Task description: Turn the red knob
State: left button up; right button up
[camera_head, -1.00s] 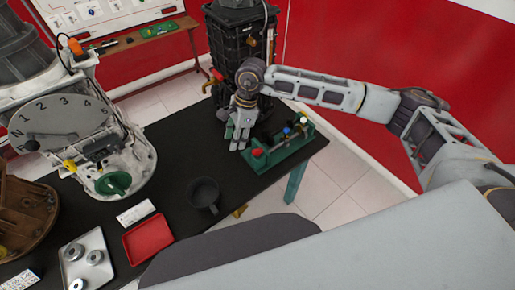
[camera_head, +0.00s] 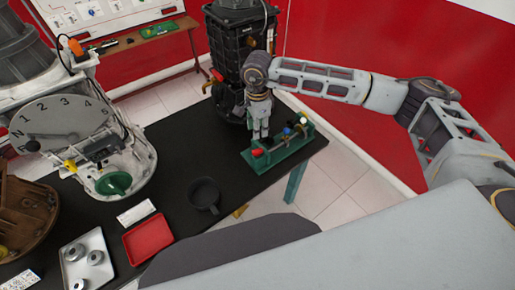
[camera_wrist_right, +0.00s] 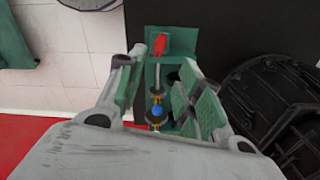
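The red knob (camera_head: 257,152) is at the near-left end of a green fixture (camera_head: 290,150) on the black table. In the right wrist view the red knob (camera_wrist_right: 160,44) sits at the far end of a thin rod, beyond my fingertips. My right gripper (camera_head: 261,137) points down over the fixture, just right of the red knob in the head view. In the right wrist view the right gripper (camera_wrist_right: 160,88) is open, with its fingers apart on both sides of the rod and nothing held. Whether it touches the fixture cannot be told. My left gripper is not in view.
A blue knob (camera_head: 288,131) and a white knob (camera_head: 303,119) are on the same fixture. A tall black engine (camera_head: 238,45) stands behind. A black cup (camera_head: 203,193), red tray (camera_head: 148,239) and grey engine housing (camera_head: 118,160) are left. Table between cup and fixture is clear.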

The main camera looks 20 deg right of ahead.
aim_at(258, 150)
notch_tip(258, 150, down, 13)
jog(key=p, duration=0.2)
jog(key=shift+r+p, duration=0.15)
jog(key=shift+p, duration=0.2)
grip_shut()
dwell(0.4)
